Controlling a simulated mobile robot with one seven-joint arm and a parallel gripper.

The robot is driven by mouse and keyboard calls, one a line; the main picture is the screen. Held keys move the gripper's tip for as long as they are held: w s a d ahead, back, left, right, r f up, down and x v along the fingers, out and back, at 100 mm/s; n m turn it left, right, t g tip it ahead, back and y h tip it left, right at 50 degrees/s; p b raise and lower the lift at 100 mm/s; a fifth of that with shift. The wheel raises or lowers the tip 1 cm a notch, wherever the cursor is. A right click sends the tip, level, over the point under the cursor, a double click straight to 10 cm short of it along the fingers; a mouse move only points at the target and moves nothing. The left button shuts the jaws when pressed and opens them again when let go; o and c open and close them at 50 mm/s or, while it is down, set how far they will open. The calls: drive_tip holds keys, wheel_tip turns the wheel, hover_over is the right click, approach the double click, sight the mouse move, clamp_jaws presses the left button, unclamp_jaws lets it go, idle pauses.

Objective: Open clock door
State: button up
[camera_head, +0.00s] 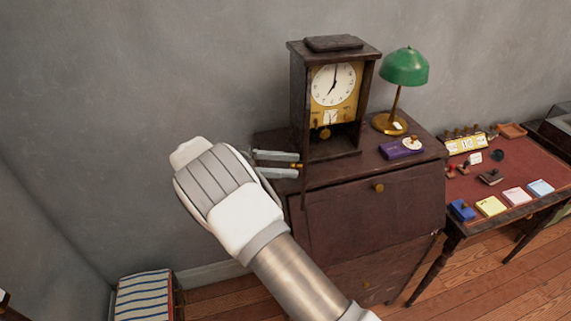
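The clock (326,98) is a dark wooden case with a white dial and a brass pendulum, standing on a dark cabinet. Its front shows no pane across the dial or the lower opening.
A green lamp (404,68) and a purple box (401,148) stand right of the clock on the cabinet (372,215). A desk (510,173) with stamps and coloured pads is at the right. A striped cushioned seat (144,296) is at lower left. The wall is close behind the clock.

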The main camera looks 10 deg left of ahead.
drive_tip(key=s+d+r+b, duration=0.1)
drive_tip(key=d+r+b, duration=0.1)
drive_tip(key=d+r, duration=0.9)
drive_tip(key=shift+d, duration=0.3)
